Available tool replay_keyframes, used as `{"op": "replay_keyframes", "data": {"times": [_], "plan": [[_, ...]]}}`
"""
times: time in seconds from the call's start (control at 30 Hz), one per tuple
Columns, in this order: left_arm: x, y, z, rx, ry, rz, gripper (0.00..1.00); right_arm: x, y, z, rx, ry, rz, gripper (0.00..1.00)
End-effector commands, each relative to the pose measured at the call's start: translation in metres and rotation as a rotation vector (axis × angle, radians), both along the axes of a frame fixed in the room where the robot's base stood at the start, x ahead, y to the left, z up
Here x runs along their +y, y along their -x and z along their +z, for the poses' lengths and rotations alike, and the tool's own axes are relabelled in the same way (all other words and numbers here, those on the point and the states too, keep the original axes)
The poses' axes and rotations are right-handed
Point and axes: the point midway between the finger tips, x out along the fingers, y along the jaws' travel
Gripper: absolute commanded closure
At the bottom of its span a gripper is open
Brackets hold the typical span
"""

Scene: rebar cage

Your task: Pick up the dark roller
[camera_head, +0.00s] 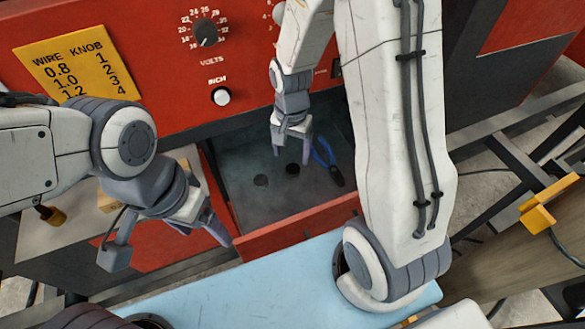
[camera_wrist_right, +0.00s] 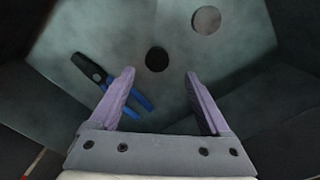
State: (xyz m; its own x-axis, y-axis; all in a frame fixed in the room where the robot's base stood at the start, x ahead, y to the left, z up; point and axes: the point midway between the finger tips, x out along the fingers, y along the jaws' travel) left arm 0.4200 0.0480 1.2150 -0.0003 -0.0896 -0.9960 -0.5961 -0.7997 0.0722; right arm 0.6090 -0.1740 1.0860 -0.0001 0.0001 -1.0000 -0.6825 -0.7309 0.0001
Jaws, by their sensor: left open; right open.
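The dark roller (camera_head: 292,168) is a small black disc lying on the floor of the open red drawer. It also shows in the right wrist view (camera_wrist_right: 157,59), just beyond and between the fingertips. My right gripper (camera_head: 291,152) reaches down into the drawer above it. In the wrist view its purple fingers (camera_wrist_right: 161,74) are apart, with nothing between them. My left gripper (camera_head: 205,228) is open and empty by the drawer's left front corner, well away from the roller.
A greyer disc (camera_head: 261,180) lies beside the dark roller, and also shows in the wrist view (camera_wrist_right: 206,19). Blue-handled pliers (camera_head: 326,160) lie on the roller's other side. The drawer's red front wall (camera_head: 290,229) and a light blue surface (camera_head: 240,285) are nearer me.

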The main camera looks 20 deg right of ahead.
Motion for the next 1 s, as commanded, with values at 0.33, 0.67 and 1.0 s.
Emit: {"op": "replay_keyframes", "data": {"times": [0.33,0.67,1.0], "plan": [[0.000,0.000,0.019,0.000,0.000,-0.003,0.22,-0.002,0.006,-0.038,0.006,0.000,0.000,0.19],[0.000,0.000,0.021,0.000,0.000,-0.004,0.22,-0.002,0.005,-0.053,-0.001,0.000,0.000,0.19],[0.000,0.000,0.021,0.000,0.000,-0.004,0.22,-0.002,0.005,-0.053,0.000,0.000,0.000,1.00]]}}
